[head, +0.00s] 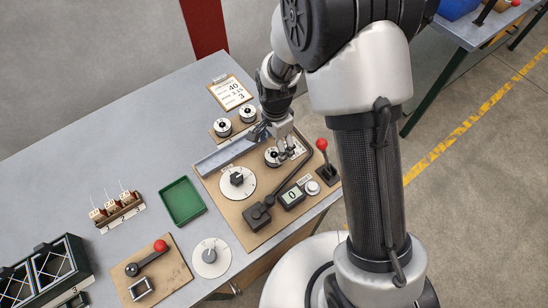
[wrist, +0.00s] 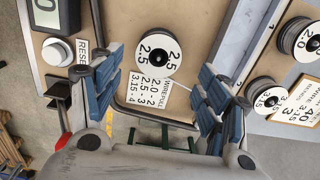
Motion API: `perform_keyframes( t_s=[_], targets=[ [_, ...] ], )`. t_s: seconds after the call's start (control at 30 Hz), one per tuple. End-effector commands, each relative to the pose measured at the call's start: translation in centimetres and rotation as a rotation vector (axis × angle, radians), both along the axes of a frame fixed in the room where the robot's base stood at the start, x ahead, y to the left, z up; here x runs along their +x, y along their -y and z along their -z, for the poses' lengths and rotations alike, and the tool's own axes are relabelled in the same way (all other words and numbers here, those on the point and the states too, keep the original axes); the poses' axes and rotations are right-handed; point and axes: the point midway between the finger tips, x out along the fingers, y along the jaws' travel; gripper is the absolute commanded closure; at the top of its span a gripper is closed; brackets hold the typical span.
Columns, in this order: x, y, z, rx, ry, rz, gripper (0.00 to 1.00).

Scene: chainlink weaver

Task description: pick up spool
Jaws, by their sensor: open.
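A white-faced spool marked 2.5 (wrist: 158,52) lies flat on the brown board, below and between my gripper's fingers in the wrist view. It also shows in the head view (head: 271,156), partly covered by my gripper (head: 287,150). In the wrist view my gripper (wrist: 158,75) is open, with blue-padded fingers spread on either side and nothing between the pads. Two more spools stand on a small board: one marked 3.15 (wrist: 266,98) and one marked 2.0 (wrist: 305,42). They show in the head view as a left spool (head: 222,127) and a right spool (head: 248,113).
On the board are a dial (head: 237,182), a black lever arm (head: 285,185), a counter reading 0 (head: 292,197) and a red-knobbed lever (head: 325,162). A grey metal rail (head: 222,157) runs behind. A green tray (head: 182,202) stands left; the table's back left is clear.

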Motion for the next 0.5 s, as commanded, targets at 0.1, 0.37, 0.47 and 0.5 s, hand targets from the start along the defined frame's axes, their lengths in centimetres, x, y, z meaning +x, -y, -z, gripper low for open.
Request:
perform_keyframes(
  t_s=[0.1,0.37,0.47,0.5],
  targets=[
    [-0.1,-0.1,0.6,-0.001,-0.002,-0.001,0.31],
    [-0.7,-0.4,4.3,-0.001,-0.003,-0.001,0.31],
    [-0.7,-0.4,5.2,0.000,-0.002,-0.001,0.31],
    [-0.7,-0.4,5.3,-0.001,-0.001,-0.001,0.31]
  ],
)
